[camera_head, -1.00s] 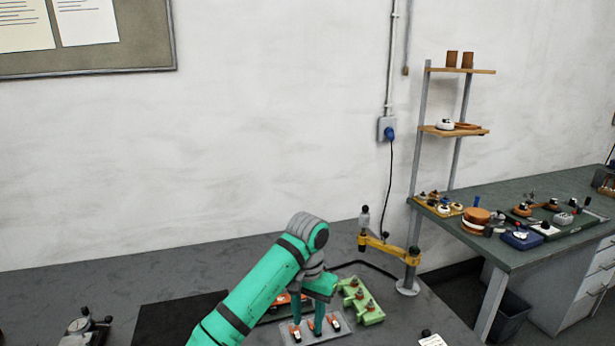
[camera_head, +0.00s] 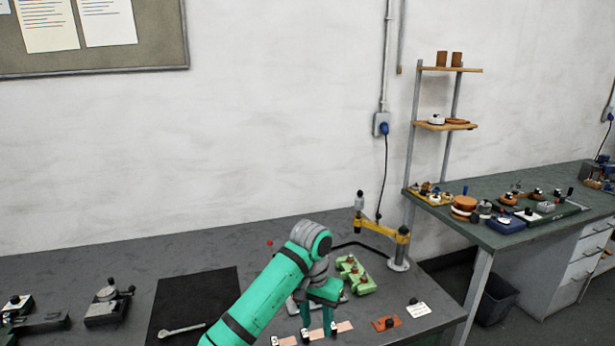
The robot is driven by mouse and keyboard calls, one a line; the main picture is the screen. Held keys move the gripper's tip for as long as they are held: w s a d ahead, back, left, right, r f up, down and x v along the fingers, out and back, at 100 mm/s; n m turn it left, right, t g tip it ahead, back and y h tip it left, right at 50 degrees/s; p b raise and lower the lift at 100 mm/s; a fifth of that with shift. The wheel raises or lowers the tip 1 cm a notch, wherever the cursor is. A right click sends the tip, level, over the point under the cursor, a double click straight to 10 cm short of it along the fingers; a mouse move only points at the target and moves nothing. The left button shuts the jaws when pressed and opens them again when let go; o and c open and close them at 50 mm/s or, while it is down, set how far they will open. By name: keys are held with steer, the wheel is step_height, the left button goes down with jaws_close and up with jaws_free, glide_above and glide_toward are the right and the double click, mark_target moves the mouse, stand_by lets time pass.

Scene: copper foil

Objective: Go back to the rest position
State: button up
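My green arm reaches in from the bottom edge of the head view. My gripper (camera_head: 317,320) points down over the front of the grey bench (camera_head: 215,262). Its two green fingers are apart, and I see nothing held between them. Small copper-coloured pieces (camera_head: 343,327) lie in a row below and around the fingertips; whether the fingers touch them I cannot tell. A grey tray lies behind the gripper, mostly hidden by the arm.
A green block with knobs (camera_head: 355,275) is right of my wrist. An orange plate (camera_head: 386,324) and a white card (camera_head: 418,309) lie at the front right. A yellow jointed arm (camera_head: 381,229) stands behind. A black mat (camera_head: 190,295) with a wrench (camera_head: 182,330) lies left.

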steer(key=s+d+f+n+t+h, duration=0.1)
steer(key=s+d+f+t+h, duration=0.2)
steer(key=d+f, duration=0.35)
steer(key=s+d+f+n+t+h, duration=0.2)
steer(key=s+d+f+h, duration=0.15)
steer(key=d, duration=0.65)
steer(key=s+d+f+n+t+h, duration=0.1)
steer(key=s+d+f+t+h, duration=0.15)
steer(key=d+f, duration=0.5)
steer(key=s+a+f+n+t+y, duration=0.35)
steer(key=s+a, duration=0.35)
steer(key=s, duration=0.4)
steer(key=s+a+f+n+t+y, duration=0.2)
steer(key=s+a+t+y, duration=0.15)
steer(key=s+a, duration=0.6)
steer(key=s+a+r+m+y, duration=0.1)
steer(key=s+a+r, duration=0.3)
steer(key=s, duration=0.5)
steer(key=s+a+r+m+y, duration=0.1)
steer(key=s+a+r+m, duration=0.2)
steer(key=s, duration=0.6)
step_height(320, 180, up, 2)
steer(key=a, duration=0.3)
steer(key=shift+s+r+t+y, duration=0.25)
steer(key=shift+s+t+y, duration=0.05)
steer(key=shift+t+y, duration=0.1)
steer(key=shift+s, duration=0.1)
steer(key=shift+c, duration=0.3)
